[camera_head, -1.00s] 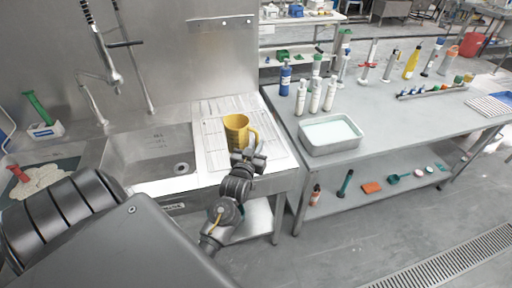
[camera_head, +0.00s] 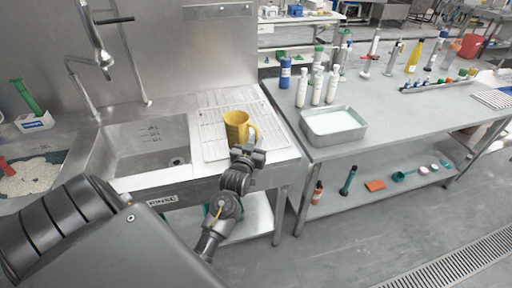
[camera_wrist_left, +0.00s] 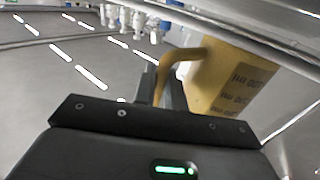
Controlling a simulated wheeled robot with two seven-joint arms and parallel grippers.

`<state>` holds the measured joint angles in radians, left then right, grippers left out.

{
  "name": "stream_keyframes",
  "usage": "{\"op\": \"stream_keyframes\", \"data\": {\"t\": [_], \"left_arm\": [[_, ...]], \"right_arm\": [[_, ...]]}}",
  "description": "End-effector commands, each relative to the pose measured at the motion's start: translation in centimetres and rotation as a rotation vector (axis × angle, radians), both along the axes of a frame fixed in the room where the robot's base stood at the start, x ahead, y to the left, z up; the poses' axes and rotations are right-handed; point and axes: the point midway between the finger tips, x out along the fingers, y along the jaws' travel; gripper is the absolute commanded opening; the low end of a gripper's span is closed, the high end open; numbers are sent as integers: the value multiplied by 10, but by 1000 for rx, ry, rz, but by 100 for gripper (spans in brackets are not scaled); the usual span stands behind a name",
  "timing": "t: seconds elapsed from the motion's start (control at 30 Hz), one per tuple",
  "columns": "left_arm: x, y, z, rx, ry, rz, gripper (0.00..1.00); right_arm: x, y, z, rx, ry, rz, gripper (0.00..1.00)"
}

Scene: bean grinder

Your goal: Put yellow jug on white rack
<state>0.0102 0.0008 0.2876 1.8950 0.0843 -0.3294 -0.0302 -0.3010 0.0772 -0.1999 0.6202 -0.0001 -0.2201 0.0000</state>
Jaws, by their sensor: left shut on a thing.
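The yellow jug (camera_head: 236,128) is upright over the front part of the white rack (camera_head: 213,101), on the steel drainboard right of the sink. I cannot tell whether its base touches the rack. My left gripper (camera_head: 247,154) is at the jug's near right side, shut on its handle. In the left wrist view the jug's handle (camera_wrist_left: 172,65) runs down between the fingers (camera_wrist_left: 160,92), and the labelled body of the jug (camera_wrist_left: 232,80) is to the right. The fingertips are partly hidden. My right gripper is not in view.
The sink basin (camera_head: 150,145) with a tall faucet is to the left. A steel table (camera_head: 385,100) on the right carries a grey tray (camera_head: 333,125), white bottles (camera_head: 318,88) and a blue bottle (camera_head: 285,73). A green-handled brush (camera_head: 27,97) stands at the far left.

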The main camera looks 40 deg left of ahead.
Motion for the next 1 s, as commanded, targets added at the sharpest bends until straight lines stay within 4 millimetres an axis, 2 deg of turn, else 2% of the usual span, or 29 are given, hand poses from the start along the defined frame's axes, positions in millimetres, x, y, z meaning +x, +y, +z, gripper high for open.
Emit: {"op": "stream_keyframes", "data": {"t": [0.3,0.33,0.5,0.83,1.0], "left_arm": [[0,0,-1,0,0,0,0],[0,0,-2,0,0,0,13],[0,0,-1,0,0,0,34],[0,0,4,0,-1,0,34],[-23,-9,-1,-1,2,-1,34]], "right_arm": [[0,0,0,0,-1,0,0],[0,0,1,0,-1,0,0],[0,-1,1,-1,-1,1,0],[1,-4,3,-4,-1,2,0],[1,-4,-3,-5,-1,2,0]]}}
